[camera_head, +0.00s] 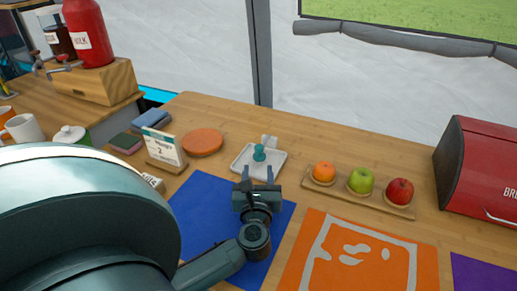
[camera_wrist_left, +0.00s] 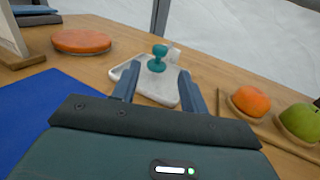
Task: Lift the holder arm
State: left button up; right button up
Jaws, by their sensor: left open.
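The holder is a small white tray (camera_head: 240,163) with a white upright block (camera_head: 269,141) at its back. A teal knob (camera_head: 259,153), which looks like the top of the holder arm, stands over the tray. In the left wrist view the knob (camera_wrist_left: 159,52) has a round top and a narrower stem, and the tray (camera_wrist_left: 158,91) lies flat below it. My left gripper (camera_head: 258,174) is open at the tray's near side. Its fingers (camera_wrist_left: 158,85) point at the knob, with nothing visible between them. My right gripper is not in view.
A wooden fruit stand (camera_head: 372,200) with an orange, green apple and red apple is right of the tray. An orange-brown disc (camera_head: 203,142) and a small sign (camera_head: 165,148) are left. Blue (camera_head: 205,205) and orange (camera_head: 302,262) mats lie in front. A red bread box (camera_head: 483,172) stands far right.

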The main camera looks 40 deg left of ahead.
aim_at(259, 150)
pick_arm(q)
jog(key=x, duration=1.1)
jog(key=shift+c, duration=0.4)
grip_shut()
